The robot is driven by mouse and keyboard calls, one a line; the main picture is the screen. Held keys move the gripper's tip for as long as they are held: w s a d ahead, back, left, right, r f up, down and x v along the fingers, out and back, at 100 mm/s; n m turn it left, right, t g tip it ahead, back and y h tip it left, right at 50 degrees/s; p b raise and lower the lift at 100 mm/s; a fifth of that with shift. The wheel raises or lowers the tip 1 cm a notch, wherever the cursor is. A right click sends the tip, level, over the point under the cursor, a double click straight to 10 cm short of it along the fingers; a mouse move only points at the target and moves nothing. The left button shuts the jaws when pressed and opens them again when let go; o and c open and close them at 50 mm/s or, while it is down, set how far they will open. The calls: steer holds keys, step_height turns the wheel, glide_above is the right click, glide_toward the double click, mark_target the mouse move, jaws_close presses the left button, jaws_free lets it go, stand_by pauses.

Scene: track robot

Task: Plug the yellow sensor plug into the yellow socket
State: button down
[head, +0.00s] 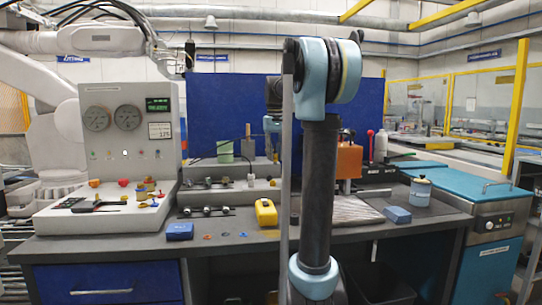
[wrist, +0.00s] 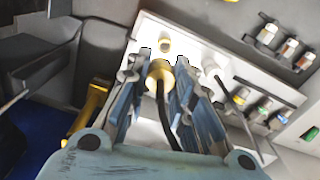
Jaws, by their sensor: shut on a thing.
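In the wrist view my gripper (wrist: 162,66) is shut on the yellow sensor plug (wrist: 157,76), with one finger on each side of it. A black cable trails from the plug back toward my palm. A yellow socket (wrist: 164,45) shows on the white panel (wrist: 148,28) just beyond the plug. The plug appears close to the socket and roughly in line with it; I cannot tell whether they touch. In the head view my arm stands in front, and the gripper, plug and socket cannot be made out.
A white connector (wrist: 212,64) with a cable sits right of my fingers. Several coloured connectors line the panel's right side.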

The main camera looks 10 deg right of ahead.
steer(key=shift+a, duration=0.35)
steer(key=shift+f, duration=0.25)
steer(key=shift+a+f, duration=0.1)
steer(key=shift+f, duration=2.55)
steer(key=shift+s+f, duration=0.1)
steer(key=shift+f, duration=1.1)
steer(key=c, duration=1.3)
jaws_free()
step_height(320, 180, up, 12)
steer(key=shift+f, duration=0.1)
